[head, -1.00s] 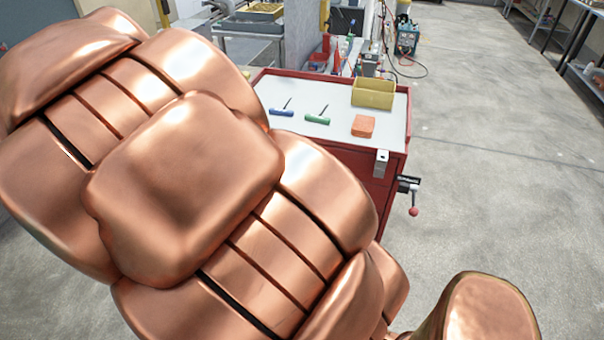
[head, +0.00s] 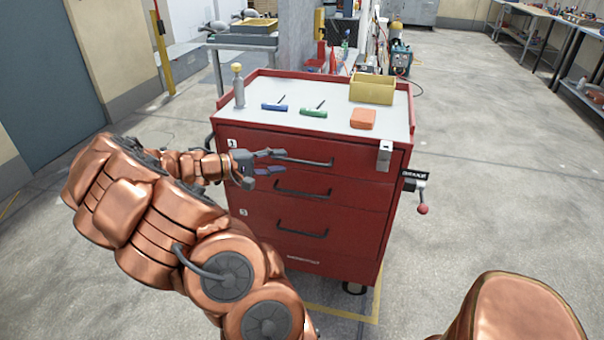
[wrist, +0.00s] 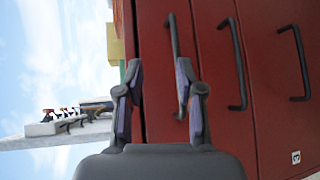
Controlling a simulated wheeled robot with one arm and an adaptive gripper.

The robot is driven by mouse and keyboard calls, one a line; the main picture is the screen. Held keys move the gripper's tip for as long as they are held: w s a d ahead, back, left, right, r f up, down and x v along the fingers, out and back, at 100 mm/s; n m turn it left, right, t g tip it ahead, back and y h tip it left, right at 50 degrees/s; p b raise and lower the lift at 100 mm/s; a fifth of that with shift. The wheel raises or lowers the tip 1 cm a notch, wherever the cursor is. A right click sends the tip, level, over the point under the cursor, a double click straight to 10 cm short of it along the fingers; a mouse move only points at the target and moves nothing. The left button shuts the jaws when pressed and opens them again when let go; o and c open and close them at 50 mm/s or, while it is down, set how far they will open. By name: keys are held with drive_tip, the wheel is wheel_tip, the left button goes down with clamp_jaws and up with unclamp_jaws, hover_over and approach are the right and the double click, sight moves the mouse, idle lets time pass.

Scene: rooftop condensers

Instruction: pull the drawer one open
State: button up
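Drawer one (head: 262,143), marked "1" at its left, is the top drawer of the red cart. It looks closed. Its dark bar handle (head: 310,162) runs across the front; it stands upright in the turned wrist view (wrist: 174,45). My gripper (head: 277,162) is open and empty in front of the drawer, near the handle's left end. In the wrist view, its two fingers (wrist: 160,90) are spread, with part of the handle showing between them, closer to the right finger, which hides some of it. I cannot tell whether they touch.
Lower drawers with handles (head: 302,192) (head: 303,233) sit below. A brake lever with a red knob (head: 422,208) and a grey latch (head: 384,156) are at the cart's right. A bottle, tools, an orange block (head: 363,119) and a yellow bin (head: 372,89) stand on top. Floor at right is clear.

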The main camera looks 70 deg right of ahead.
drive_tip(key=h+b, duration=0.1)
approach(302, 162)
drive_tip(key=x, duration=0.2)
drive_tip(key=shift+n, duration=0.3)
drive_tip(key=shift+x, duration=4.2)
drive_tip(key=shift+w+d+f, duration=0.1)
drive_tip(key=shift+w, duration=0.1)
clamp_jaws()
